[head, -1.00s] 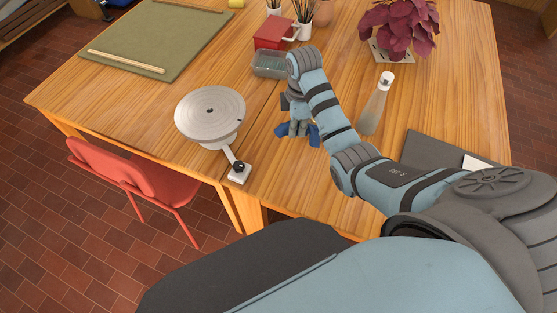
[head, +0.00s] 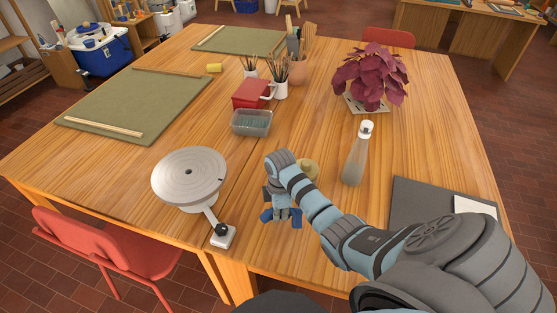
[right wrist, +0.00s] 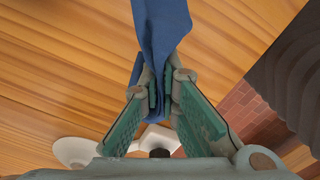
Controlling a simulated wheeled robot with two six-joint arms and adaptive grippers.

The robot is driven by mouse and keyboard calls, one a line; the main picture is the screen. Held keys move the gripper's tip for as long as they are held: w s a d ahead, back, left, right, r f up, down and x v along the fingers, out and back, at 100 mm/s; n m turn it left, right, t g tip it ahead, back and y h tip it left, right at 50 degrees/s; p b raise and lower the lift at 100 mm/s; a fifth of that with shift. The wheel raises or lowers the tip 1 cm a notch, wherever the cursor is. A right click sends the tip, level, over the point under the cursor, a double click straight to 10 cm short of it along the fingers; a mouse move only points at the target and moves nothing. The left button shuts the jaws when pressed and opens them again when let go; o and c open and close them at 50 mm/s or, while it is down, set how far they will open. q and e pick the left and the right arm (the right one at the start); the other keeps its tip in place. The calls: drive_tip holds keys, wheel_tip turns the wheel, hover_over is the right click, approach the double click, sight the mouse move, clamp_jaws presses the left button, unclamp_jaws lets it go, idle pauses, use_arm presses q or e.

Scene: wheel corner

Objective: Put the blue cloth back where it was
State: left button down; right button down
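The blue cloth (right wrist: 160,30) is pinched between the fingertips of my right gripper (right wrist: 160,92) in the right wrist view. In the head view, ends of the cloth (head: 296,217) stick out on both sides of the right gripper (head: 281,212), near the front part of the wooden table. The gripper hides the middle of the cloth. I cannot tell whether the cloth touches the tabletop. My left gripper is in neither view.
A grey turntable wheel (head: 189,178) stands left of the gripper, its clamp (head: 222,237) at the table edge. A spray bottle (head: 357,153) is at right. A tan round object (head: 308,168) sits behind my arm. A tub (head: 251,123) and red box (head: 252,94) stand farther back.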

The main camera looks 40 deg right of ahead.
drive_tip(key=shift+f, duration=0.3)
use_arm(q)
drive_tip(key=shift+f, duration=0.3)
use_arm(e)
drive_tip(key=shift+r, duration=0.15)
drive_tip(key=c, duration=1.1)
unclamp_jaws()
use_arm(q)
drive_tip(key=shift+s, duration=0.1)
use_arm(e)
wheel_tip(320, 180, up, 8)
drive_tip(key=shift+f, duration=0.2)
